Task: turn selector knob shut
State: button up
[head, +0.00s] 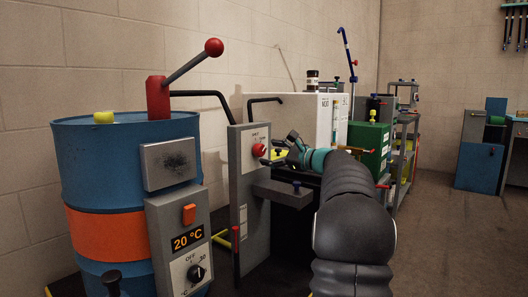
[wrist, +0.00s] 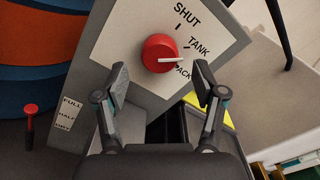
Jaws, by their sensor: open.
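The red selector knob (wrist: 158,52) sits on a white dial plate (wrist: 135,25) with the words SHUT, TANK and a partly covered one ending in ACK. Its white pointer line points right, between TANK and the partly covered word, away from SHUT. In the head view the knob (head: 258,150) is on the front of a grey post (head: 248,195). My gripper (wrist: 161,82) is open and empty. Its fingers stand either side of the knob's lower part in the wrist view, apart from it. In the head view my gripper (head: 283,153) is just right of the knob.
A grey shelf (head: 292,193) juts from the post below the knob. A blue and orange drum (head: 105,235) with a temperature box (head: 180,240) stands left. A white cabinet (head: 308,118) and green box (head: 368,143) stand behind.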

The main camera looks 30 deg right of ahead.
aim_at(263, 151)
jog(key=shift+x, duration=1.7)
jog(key=c, duration=1.1)
